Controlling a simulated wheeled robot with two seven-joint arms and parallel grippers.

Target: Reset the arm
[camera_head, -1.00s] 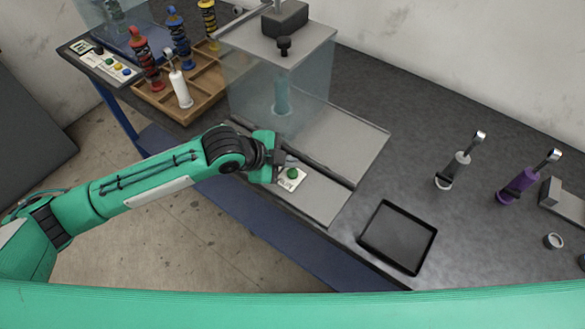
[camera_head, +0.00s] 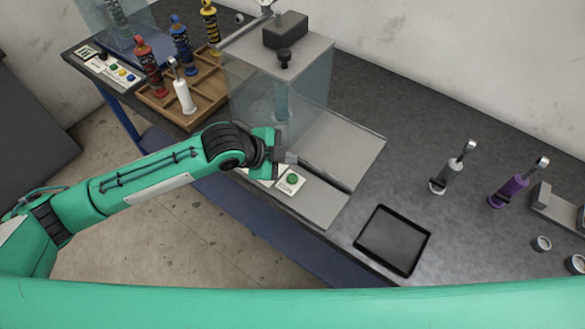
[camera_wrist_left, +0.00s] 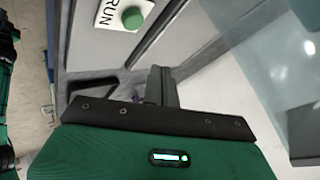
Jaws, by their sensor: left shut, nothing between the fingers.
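My left arm (camera_head: 130,187) comes in from the left in the head view. My right gripper is not in view.
The machine (camera_head: 285,65) has transparent walls and a grey base. A wooden tray (camera_head: 185,108) with several coloured shock absorbers stands at the back left. A dark tablet-like tray (camera_head: 393,240), a grey shock absorber (camera_head: 448,176) and a purple one (camera_head: 509,190) lie to the right.

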